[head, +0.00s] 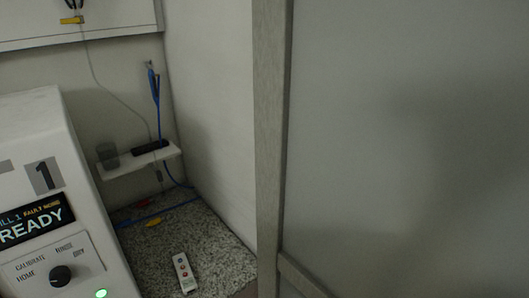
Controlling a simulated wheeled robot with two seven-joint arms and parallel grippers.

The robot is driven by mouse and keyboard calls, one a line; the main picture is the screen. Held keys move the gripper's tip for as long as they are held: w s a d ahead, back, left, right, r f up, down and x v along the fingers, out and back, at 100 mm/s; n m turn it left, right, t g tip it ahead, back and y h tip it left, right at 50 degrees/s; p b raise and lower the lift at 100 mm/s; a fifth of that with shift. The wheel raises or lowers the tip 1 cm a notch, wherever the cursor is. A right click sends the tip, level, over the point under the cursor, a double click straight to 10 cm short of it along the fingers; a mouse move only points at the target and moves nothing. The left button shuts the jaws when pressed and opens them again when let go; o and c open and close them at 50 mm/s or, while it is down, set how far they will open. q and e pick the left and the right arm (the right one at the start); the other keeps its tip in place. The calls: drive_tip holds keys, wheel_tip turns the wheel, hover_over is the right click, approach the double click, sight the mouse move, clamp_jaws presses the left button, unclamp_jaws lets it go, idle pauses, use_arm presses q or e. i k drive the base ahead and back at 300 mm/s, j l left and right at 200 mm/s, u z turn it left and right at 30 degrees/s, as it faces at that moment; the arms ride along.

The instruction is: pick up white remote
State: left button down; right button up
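A white remote (184,272) lies on the speckled grey surface (218,258), low in the head view and left of the middle. It has a few small buttons, some of them red, and its long side runs away from me. Nothing covers it. Neither of my grippers shows in the head view.
A white machine (40,130) with a "READY" display and a dark knob (60,276) stands left of the remote. Behind is a small white shelf (125,167) with a dark item and a cup. Blue cables (155,90) hang there. A post (270,130) and grey panel (400,130) fill the right.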

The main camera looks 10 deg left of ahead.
sight(188, 283)
drive_tip(key=u, duration=1)
